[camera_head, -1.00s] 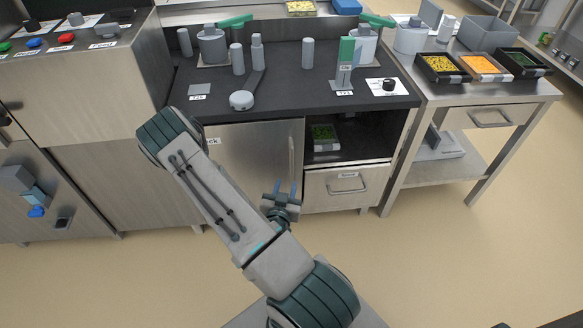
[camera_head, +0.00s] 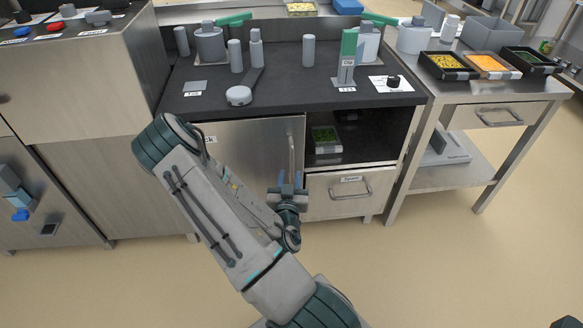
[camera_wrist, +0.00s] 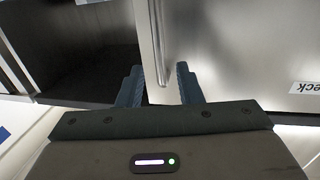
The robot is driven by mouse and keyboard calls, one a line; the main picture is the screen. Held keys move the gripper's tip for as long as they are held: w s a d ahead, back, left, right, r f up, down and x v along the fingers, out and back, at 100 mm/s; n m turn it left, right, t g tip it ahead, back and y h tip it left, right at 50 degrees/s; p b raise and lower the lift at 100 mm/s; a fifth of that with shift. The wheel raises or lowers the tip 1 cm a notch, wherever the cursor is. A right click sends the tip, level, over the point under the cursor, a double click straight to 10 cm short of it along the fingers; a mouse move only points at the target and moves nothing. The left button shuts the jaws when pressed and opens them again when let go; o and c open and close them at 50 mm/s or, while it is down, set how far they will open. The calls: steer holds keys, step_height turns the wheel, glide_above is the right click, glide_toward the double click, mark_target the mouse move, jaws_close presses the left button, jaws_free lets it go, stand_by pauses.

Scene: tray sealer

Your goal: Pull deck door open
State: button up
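The deck door (camera_head: 245,150) is a grey metal panel under the dark counter, and it looks shut. Its upright bar handle (camera_head: 292,155) is near the door's right edge. My gripper (camera_head: 290,181) is just in front of the handle's lower part, with its fingers pointing at the door. In the wrist view the door (camera_wrist: 235,45) fills the right side and the handle (camera_wrist: 158,45) runs down between the two spread fingers of my gripper (camera_wrist: 158,88). Contact with the handle is not visible. My arm hides the door's lower left part.
Right of the door is an open compartment with a tray of green contents (camera_head: 323,138), above a drawer with a bar handle (camera_head: 350,188). A side table with food trays (camera_head: 447,66) stands further right. The floor (camera_head: 440,260) in front is clear.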

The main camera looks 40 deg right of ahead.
mark_target(291, 162)
steer(key=x, duration=0.7)
steer(key=shift+w+d, duration=0.2)
steer(key=shift+w, duration=0.05)
jaws_close()
